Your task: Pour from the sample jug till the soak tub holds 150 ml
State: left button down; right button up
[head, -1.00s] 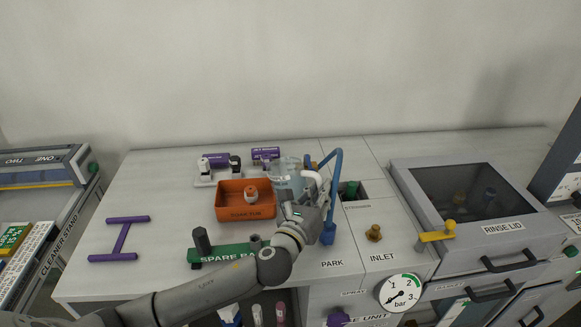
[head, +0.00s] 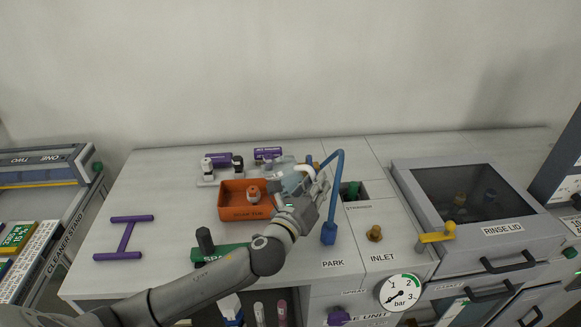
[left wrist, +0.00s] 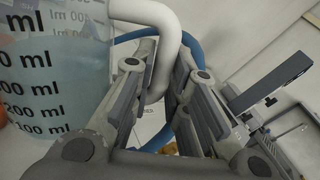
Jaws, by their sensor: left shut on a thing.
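The sample jug (head: 283,172) is clear with a white handle and stands out behind the right end of the soak tub, tilted left toward it. The left wrist view shows its black ml marks and pale blue liquid (left wrist: 40,85); I cannot read the exact level. My left gripper (head: 309,186) is shut on the jug's white handle, which runs between the fingers in the left wrist view (left wrist: 160,50). The orange soak tub (head: 245,213) sits on the bench with an orange-and-white item inside; its liquid level cannot be read. My right gripper is not in view.
A blue spray wand (head: 338,195) stands close right of my gripper. A green spare-parts holder (head: 218,253) lies in front of the tub, partly behind my arm. Small bottles (head: 222,165) stand behind it. A purple H-shaped piece (head: 126,237) lies left, with clear bench around it.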

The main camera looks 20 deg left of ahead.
aim_at(291, 168)
pick_arm(q)
jog(key=shift+a+r+n+p, duration=0.45)
jog(key=shift+a+r+n, duration=0.45)
jog(key=shift+a+n, duration=0.2)
jog(key=shift+w+a+f+n+b, duration=0.1)
jog(key=shift+a+f+n+b, duration=0.2)
jog(key=shift+a+n, duration=0.45)
jog(key=shift+a+r+n, duration=0.25)
jog(key=shift+a+n, duration=0.15)
jog(key=shift+n, duration=0.65)
jog(key=shift+a+r+n+p, duration=0.2)
jog(key=shift+a+n+p, duration=0.3)
jog(key=shift+n+p, duration=0.2)
jog(key=shift+w+a+r+n+p, duration=0.1)
jog(key=shift+a+r+n+p, duration=0.4)
jog(key=shift+n+p, duration=0.15)
jog(key=shift+d+f+m, duration=0.45)
jog(key=shift+d+m, duration=0.25)
jog(key=shift+m, duration=0.25)
jog(key=shift+d+f+m, duration=0.4)
jog(key=shift+d+m, duration=0.25)
jog(key=shift+m, duration=0.25)
